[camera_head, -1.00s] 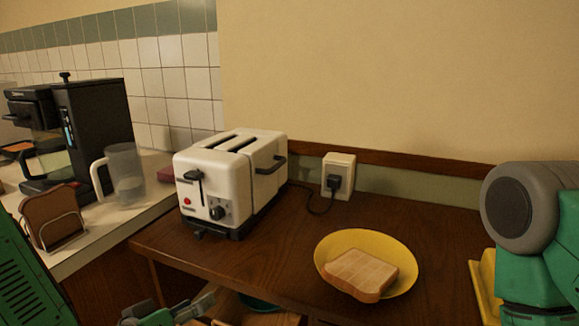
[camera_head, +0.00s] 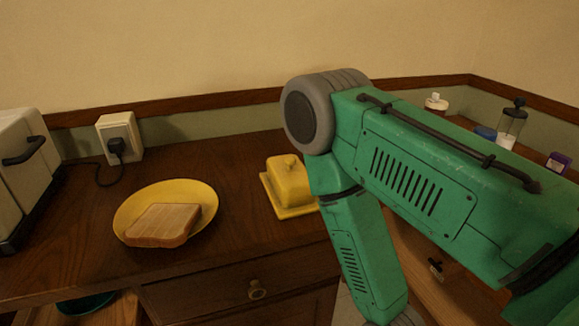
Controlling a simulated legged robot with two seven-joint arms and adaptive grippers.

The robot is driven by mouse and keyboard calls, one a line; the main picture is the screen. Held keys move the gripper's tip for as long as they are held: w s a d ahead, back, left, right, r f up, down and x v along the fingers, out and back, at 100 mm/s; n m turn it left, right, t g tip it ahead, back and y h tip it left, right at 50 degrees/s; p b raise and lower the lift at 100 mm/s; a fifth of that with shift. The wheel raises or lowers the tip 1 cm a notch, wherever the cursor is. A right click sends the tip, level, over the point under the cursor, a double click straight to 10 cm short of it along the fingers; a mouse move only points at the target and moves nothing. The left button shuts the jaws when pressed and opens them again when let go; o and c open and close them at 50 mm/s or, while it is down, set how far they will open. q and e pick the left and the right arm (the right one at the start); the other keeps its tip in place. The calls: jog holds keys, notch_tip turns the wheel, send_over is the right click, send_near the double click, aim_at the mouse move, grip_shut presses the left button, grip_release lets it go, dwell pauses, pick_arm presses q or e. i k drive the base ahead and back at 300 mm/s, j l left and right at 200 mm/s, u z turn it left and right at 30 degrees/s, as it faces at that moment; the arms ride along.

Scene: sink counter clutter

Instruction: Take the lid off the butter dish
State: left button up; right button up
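The yellow butter dish (camera_head: 276,206) sits on the dark wooden counter, right of the plate. Its lid (camera_head: 288,184) is a yellow block with a small knob on top and rests on the dish base. My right arm, green with a grey elbow, stands in front of the dish's right side and hides part of it. The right arm runs down to the bottom edge, where its lower end is cut off, so the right gripper's fingers do not show. My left gripper is out of the picture.
A yellow plate (camera_head: 203,193) holds a slice of bread (camera_head: 163,225). A white toaster (camera_head: 22,165) stands at the left edge, near a wall socket (camera_head: 120,137) with a plug. A drawer with a knob (camera_head: 257,290) is below the counter. Bottles and jars (camera_head: 512,122) stand at the far right.

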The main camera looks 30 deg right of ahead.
aim_at(287, 176)
jog(key=k+z, duration=0.1)
jog(key=z, duration=0.8)
